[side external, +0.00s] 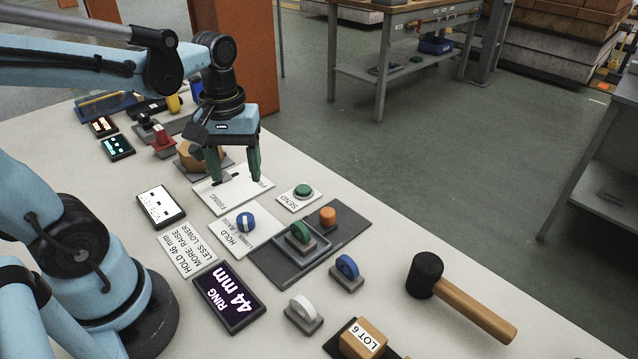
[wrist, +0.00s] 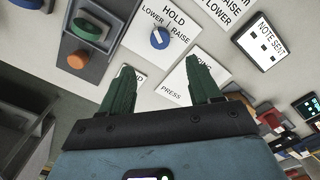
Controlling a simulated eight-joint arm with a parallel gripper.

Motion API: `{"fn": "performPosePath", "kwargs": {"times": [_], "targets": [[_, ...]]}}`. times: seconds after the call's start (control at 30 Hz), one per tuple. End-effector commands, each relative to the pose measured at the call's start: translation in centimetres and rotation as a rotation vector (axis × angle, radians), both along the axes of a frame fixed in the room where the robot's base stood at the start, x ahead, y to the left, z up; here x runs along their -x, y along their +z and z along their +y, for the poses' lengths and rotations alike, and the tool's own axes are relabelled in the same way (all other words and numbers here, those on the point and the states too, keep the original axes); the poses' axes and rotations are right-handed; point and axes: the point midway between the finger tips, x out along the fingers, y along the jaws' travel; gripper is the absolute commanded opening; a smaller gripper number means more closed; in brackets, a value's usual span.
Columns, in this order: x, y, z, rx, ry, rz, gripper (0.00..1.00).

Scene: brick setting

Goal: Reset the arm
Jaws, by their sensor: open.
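My gripper (side external: 236,174) is open and empty, pointing down over a white card (side external: 236,194) lettered in part "FIRING". Both green fingers show in the wrist view (wrist: 160,85), spread apart with nothing between them. Whether the fingertips touch the card, I cannot tell. A blue knob (side external: 246,222) on the "HOLD" LOWER/RAISE panel stands just in front of the gripper. A green button (side external: 302,191) on a "SEND" plate is to its right.
A dark tray (side external: 345,236) holds a green-topped block and an orange peg (side external: 327,216). The "RING 44 mm" display (side external: 229,296), a blue ring stand (side external: 347,268), a white ring stand (side external: 302,309), a "LOT 6" block (side external: 363,338) and a mallet (side external: 460,297) surround it.

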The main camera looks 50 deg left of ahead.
Motion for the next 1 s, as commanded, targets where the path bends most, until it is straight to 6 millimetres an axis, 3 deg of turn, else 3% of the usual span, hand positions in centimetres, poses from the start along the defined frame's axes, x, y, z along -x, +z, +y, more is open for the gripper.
{"fn": "performPosePath", "kwargs": {"times": [0.57, 1.0], "targets": [[0.0, 0.8, -0.2, -0.004, -0.027, -0.019, 0.63], [-2.6, 1.1, -4.3, -0.196, -0.673, -0.507, 0.63]]}}
